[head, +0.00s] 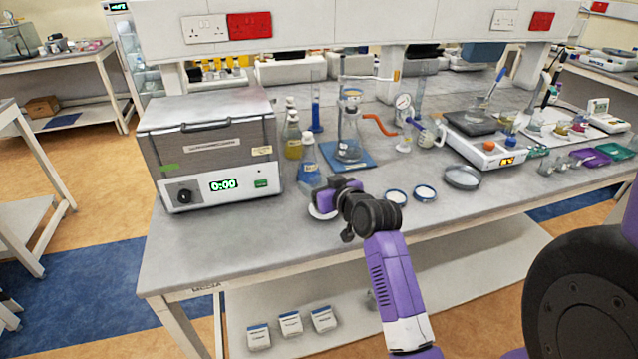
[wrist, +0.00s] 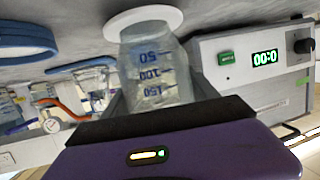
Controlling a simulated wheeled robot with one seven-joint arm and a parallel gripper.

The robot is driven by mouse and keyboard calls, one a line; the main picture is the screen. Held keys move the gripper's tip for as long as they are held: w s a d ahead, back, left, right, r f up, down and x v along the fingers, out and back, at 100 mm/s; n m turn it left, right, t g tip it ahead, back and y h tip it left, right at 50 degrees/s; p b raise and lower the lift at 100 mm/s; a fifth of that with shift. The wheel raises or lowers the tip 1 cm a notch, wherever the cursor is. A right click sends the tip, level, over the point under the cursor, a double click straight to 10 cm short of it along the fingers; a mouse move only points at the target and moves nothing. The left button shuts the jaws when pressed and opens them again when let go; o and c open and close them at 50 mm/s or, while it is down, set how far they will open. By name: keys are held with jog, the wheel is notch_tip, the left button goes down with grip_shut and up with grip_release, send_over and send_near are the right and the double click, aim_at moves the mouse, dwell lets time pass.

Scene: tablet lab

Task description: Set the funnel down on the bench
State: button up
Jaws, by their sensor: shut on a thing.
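My gripper (wrist: 160,105) is shut on a clear, tapered funnel (wrist: 157,72) with blue 50, 100 and 150 marks. The wrist view is turned over, with the bench (wrist: 75,18) at the top. The funnel's narrow end points to the bench and meets a white disc (wrist: 145,18). I cannot tell whether the disc is part of the funnel or whether it touches the bench. In the head view my gripper (head: 333,197) is low over the bench front (head: 240,235). The white disc (head: 318,213) shows just below it, and my gripper hides most of the funnel.
A grey oven (head: 215,150) stands left of my gripper. A blue-liquid flask (head: 308,174) is close behind it. A flask on a blue mat (head: 365,158) stands further back. Two blue-rimmed dishes (head: 396,197) (head: 425,193) lie to the right. The bench front left is clear.

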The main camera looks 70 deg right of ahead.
jog(key=o, duration=1.4)
